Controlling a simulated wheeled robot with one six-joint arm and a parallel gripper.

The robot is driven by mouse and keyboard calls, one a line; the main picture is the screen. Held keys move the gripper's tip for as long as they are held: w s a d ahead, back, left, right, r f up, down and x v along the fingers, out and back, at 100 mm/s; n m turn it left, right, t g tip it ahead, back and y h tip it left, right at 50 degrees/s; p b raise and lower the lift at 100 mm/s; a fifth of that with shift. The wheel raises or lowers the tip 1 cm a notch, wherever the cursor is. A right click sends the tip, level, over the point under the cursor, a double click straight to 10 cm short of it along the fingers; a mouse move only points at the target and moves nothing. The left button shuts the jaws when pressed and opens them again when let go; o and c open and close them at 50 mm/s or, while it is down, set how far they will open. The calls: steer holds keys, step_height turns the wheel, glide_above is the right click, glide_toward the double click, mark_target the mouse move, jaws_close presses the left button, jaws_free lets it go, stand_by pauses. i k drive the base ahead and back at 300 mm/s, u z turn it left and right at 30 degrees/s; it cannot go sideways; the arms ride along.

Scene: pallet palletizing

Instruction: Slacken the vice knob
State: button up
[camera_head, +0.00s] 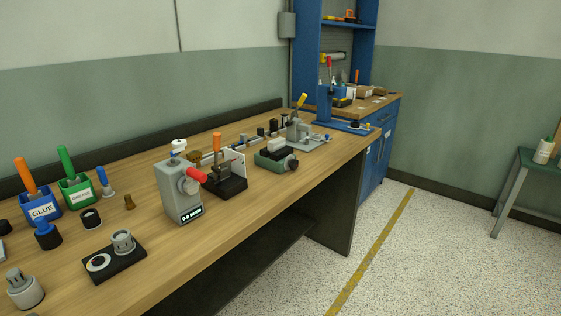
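My gripper is not in this view.
A grey device (178,193) with a red handle and a small display stands left of the vice, beside a black fixture (226,183). A grey lever tool (302,133) stands close behind the vice. The bench front edge (290,190) is clear.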

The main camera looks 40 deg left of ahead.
mark_target(293, 164)
steer(key=u, duration=0.85)
steer(key=i, duration=0.8)
steer(key=u, duration=0.95)
